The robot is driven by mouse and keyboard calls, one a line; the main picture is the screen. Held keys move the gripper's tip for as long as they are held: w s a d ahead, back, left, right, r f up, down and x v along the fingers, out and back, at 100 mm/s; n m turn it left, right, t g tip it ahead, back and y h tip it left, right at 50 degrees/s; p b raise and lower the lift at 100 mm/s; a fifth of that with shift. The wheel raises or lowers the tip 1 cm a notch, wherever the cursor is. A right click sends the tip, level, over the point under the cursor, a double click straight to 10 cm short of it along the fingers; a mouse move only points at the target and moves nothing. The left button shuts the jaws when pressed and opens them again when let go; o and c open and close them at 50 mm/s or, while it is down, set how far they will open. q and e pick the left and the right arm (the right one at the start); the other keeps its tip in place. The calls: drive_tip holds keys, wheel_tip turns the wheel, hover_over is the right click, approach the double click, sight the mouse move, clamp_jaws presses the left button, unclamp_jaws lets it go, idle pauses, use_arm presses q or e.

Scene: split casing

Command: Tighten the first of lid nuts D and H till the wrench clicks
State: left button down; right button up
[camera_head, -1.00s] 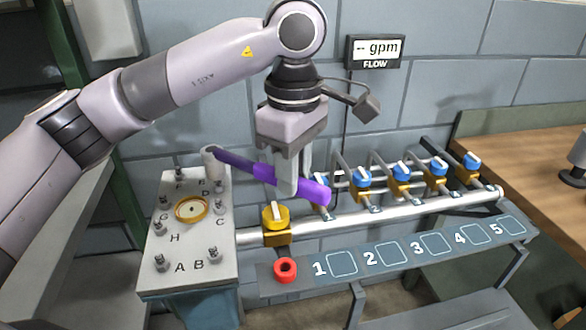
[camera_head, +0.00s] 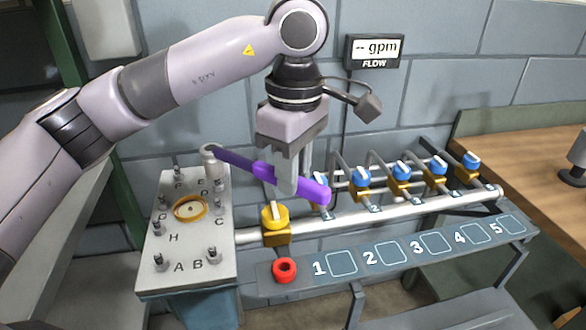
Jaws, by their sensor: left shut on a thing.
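My left gripper (camera_head: 288,178) is shut on the purple handle of the wrench (camera_head: 237,158), which extends left from the fingers. The wrench's grey round head (camera_head: 211,160) is over the back right corner of the grey casing lid (camera_head: 200,245), near the letters E and D. The head hides part of that corner, and I cannot tell whether it sits on a nut. The lid carries several nuts on studs, with letters beside them, and a brass-rimmed round window (camera_head: 191,208). The letter H (camera_head: 173,238) is left of the lid's middle. My right gripper is not in view.
A pipe manifold with a yellow valve (camera_head: 275,216) and several blue valves (camera_head: 400,172) stands right of the casing. A flow display (camera_head: 374,51) hangs on the wall. A wooden bench (camera_head: 520,160) is at the right.

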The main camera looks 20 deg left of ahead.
use_arm(q)
drive_tip(key=shift+f, duration=0.1)
drive_tip(key=shift+f+b, duration=1.4)
drive_tip(key=shift+f, duration=0.15)
drive_tip(key=s+a+m+b, duration=0.2)
drive_tip(key=s+m+b, duration=0.1)
drive_tip(key=s+m, duration=0.1)
drive_tip(key=shift+s+a+m, duration=0.3)
drive_tip(key=shift+s+a, duration=0.05)
drive_tip(key=shift+s, duration=0.55)
drive_tip(key=shift+w+d, duration=0.15)
drive_tip(key=shift+w, duration=0.1)
